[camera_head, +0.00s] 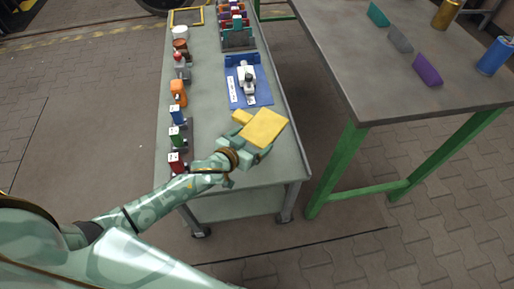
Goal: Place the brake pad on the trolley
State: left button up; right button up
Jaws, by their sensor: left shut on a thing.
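My left gripper (250,153) is shut on a yellow block, which looks like the brake pad (265,128). The pad has a broad flat face and a smaller yellow part at its left. It is over the near end of the grey wheeled trolley (222,128); I cannot tell whether it touches the top. The fingers are partly hidden by the pad. My right gripper is not in view.
Along the trolley's left edge stand several small items, among them an orange tool (178,92) and a red block (177,162). A blue tray (262,88) lies beyond the pad. A green-legged table (400,75) at right holds coloured blocks and cans.

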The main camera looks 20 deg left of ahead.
pick_arm(q)
jog(key=f+b, duration=0.1)
jog(key=f, duration=0.1)
jog(key=f+b, duration=0.1)
jog(key=f, duration=0.1)
jog(key=f+b, duration=0.2)
jog(key=shift+w+a+f, duration=0.1)
jog(key=shift+w+f, duration=0.2)
jog(key=shift+f, duration=0.05)
notch_tip(320, 180, down, 4)
jog(key=b, duration=0.2)
jog(key=shift+s+b, duration=0.1)
jog(key=shift+b, duration=0.25)
jog(key=shift+r, duration=0.3)
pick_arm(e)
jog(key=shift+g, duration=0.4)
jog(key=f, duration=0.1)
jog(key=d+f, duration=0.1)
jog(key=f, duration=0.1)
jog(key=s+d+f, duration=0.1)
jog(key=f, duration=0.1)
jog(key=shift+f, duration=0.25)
